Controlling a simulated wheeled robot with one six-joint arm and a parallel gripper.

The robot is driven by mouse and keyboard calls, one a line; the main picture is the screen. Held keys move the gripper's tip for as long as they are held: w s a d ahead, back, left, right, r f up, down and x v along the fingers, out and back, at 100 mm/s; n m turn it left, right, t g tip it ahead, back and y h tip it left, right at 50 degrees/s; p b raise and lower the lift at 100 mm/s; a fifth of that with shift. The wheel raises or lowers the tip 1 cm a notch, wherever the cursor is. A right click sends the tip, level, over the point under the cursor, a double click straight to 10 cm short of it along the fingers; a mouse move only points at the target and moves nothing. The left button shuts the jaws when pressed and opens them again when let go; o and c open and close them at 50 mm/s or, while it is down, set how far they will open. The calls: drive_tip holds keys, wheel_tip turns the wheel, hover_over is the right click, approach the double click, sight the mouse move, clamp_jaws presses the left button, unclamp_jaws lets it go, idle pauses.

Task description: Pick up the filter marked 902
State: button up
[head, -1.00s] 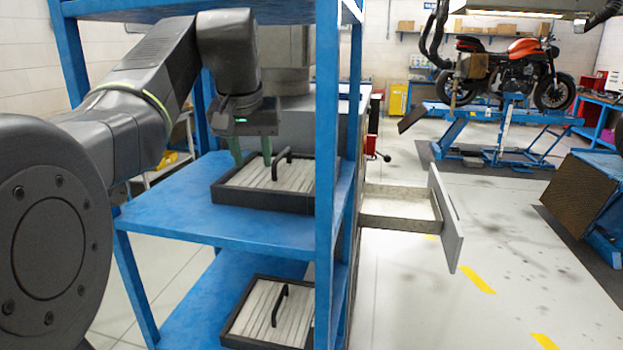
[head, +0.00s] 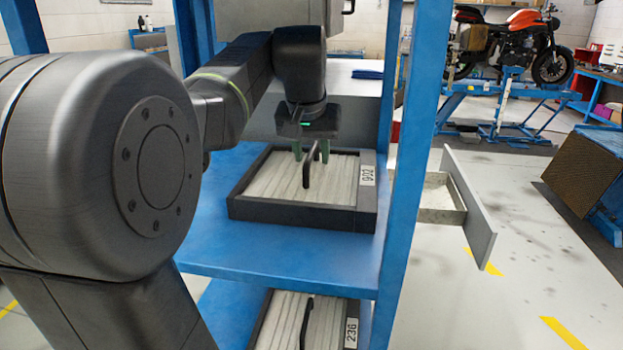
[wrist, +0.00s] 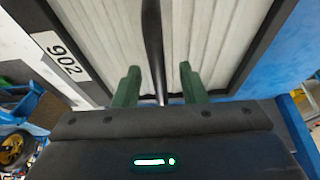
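The filter marked 902 (head: 262,210) lies flat on the blue middle shelf in the head view. It has a black frame, pale pleats, a black handle across the middle and a white 902 label (head: 367,175) on its right side. It also fills the top of the wrist view (wrist: 215,40), with its label at the left. My gripper (head: 311,152) is over the filter at its handle. In the wrist view its two green fingers (wrist: 160,85) are spread apart, one on each side of the handle, with gaps to both. Whether the fingertips touch the pleats is unclear.
Another filter (head: 275,325), marked 236, lies on the shelf below. Blue rack posts (head: 408,150) stand just right of the 902 filter. An open drawer (head: 440,195) sticks out at the right. The blue shelf (head: 215,240) is bare at the left front.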

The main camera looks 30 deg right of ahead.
drive_tip(key=shift+f, duration=0.2)
drive_tip(key=shift+f, duration=0.25)
idle(0.5)
drive_tip(key=shift+c, duration=0.5)
clamp_jaws()
idle(0.9)
